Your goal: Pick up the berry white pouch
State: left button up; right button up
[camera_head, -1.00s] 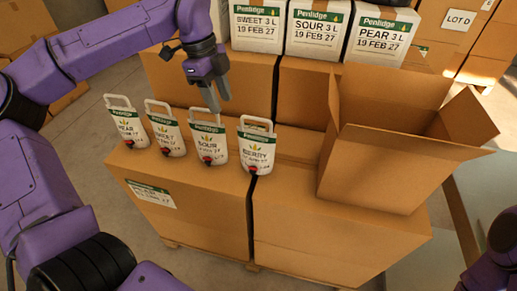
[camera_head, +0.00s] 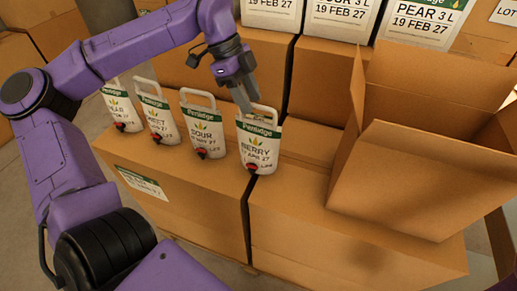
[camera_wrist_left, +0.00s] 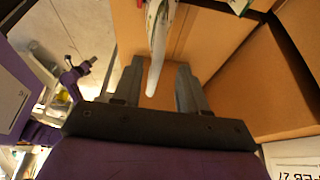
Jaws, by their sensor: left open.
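The berry white pouch (camera_head: 259,150) stands upright on the cardboard boxes, the rightmost of a row of pouches, with a green Penlidge band, a red tap and a white loop handle on top. My left gripper (camera_head: 244,100) points down at its handle, overlapping the handle's left side in the head view. In the left wrist view a white pouch handle (camera_wrist_left: 155,75) reaches in between the two open fingers of the left gripper (camera_wrist_left: 156,88). Whether a finger touches it I cannot tell. My right gripper is not in view.
The sour pouch (camera_head: 203,135) stands close left of the berry pouch, with the sweet pouch (camera_head: 158,120) and pear pouch (camera_head: 121,108) beyond. An open empty-looking carton (camera_head: 400,180) stands to the right. Large labelled packs (camera_head: 341,18) sit on boxes behind.

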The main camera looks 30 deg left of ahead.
aim_at(253, 119)
pick_arm(q)
jog(key=x, duration=0.1)
jog(key=p+x, duration=0.1)
jog(key=x, duration=0.2)
jog(key=shift+s+f, duration=0.2)
jog(key=shift+s, duration=0.1)
jog(key=shift+w+d+f, duration=0.1)
jog(key=shift+d+f, duration=0.05)
jog(key=shift+f, duration=0.25)
grip_shut()
jog(key=shift+r, duration=0.15)
dwell(0.5)
